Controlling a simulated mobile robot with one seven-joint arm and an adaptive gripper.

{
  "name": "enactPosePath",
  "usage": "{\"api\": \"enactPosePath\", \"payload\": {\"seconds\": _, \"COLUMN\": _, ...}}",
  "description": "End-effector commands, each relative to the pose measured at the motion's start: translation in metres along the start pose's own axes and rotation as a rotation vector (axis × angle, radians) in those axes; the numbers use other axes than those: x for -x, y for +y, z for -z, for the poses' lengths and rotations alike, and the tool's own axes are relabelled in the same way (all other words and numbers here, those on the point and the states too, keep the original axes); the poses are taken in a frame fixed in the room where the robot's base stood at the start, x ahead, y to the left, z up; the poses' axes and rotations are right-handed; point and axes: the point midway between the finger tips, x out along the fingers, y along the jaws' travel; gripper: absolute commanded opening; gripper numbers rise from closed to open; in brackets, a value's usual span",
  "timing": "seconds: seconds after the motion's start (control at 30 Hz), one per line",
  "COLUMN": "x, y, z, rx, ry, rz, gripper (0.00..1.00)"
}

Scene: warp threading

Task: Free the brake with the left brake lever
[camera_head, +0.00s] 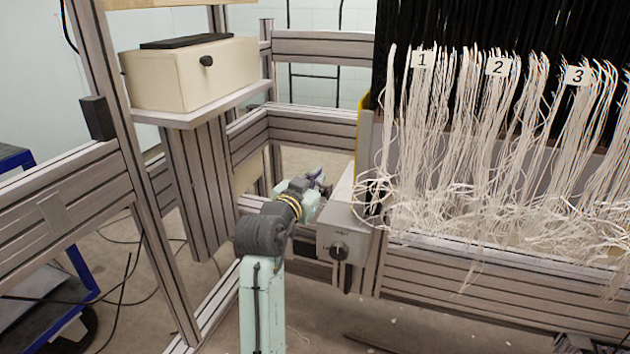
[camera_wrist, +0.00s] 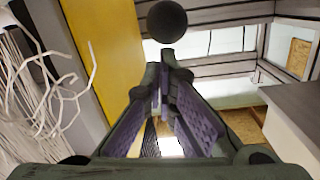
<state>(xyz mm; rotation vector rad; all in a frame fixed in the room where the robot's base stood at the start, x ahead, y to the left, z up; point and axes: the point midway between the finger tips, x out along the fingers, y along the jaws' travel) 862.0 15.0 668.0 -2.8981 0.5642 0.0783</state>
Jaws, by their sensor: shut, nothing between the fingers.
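My gripper (camera_head: 318,178) reaches forward beside the grey control box (camera_head: 336,232) at the left end of the threads. In the wrist view its purple-padded fingers (camera_wrist: 166,62) meet at the tips with nothing between them. A round black knob (camera_wrist: 167,20) stands just beyond the fingertips, apparently the ball of the left brake lever. I cannot tell whether the fingertips touch it. The lever's shaft does not show in the wrist view, and I cannot make out the lever in the head view, where my arm and gripper cover part of that area.
A yellow panel (camera_wrist: 103,58) is left of the fingers, with loose white threads (camera_wrist: 45,75) farther left. Thread bundles numbered 1 to 3 (camera_head: 490,140) hang at the right. A cream box (camera_head: 190,72) stands on a shelf at the left. Frame rails (camera_head: 310,125) cross behind the gripper.

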Motion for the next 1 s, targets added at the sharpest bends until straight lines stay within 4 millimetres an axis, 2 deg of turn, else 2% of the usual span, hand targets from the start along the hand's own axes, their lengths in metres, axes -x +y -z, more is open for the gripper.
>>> {"api": "enactPosePath", "payload": {"seconds": 0.03, "x": -0.003, "y": 0.000, "z": 0.015, "rx": -0.002, "ry": 0.002, "rz": -0.002, "gripper": 0.00}}
{"api": "enactPosePath", "payload": {"seconds": 0.17, "x": -0.012, "y": 0.001, "z": 0.043, "rx": -0.002, "ry": 0.005, "rz": -0.002, "gripper": 0.00}}
{"api": "enactPosePath", "payload": {"seconds": 0.23, "x": 0.004, "y": 0.001, "z": 0.031, "rx": 0.000, "ry": 0.005, "rz": 0.004, "gripper": 0.00}}
{"api": "enactPosePath", "payload": {"seconds": 0.4, "x": 0.044, "y": 0.003, "z": 0.028, "rx": -0.002, "ry": 0.006, "rz": 0.004, "gripper": 0.00}}
{"api": "enactPosePath", "payload": {"seconds": 0.6, "x": 0.075, "y": 0.003, "z": 0.025, "rx": -0.002, "ry": 0.006, "rz": 0.001, "gripper": 0.00}}
{"api": "enactPosePath", "payload": {"seconds": 0.77, "x": 0.086, "y": 0.004, "z": 0.024, "rx": -0.002, "ry": 0.005, "rz": 0.001, "gripper": 0.00}}
{"api": "enactPosePath", "payload": {"seconds": 1.0, "x": 0.087, "y": 0.004, "z": 0.025, "rx": -0.003, "ry": 0.006, "rz": 0.001, "gripper": 0.00}}
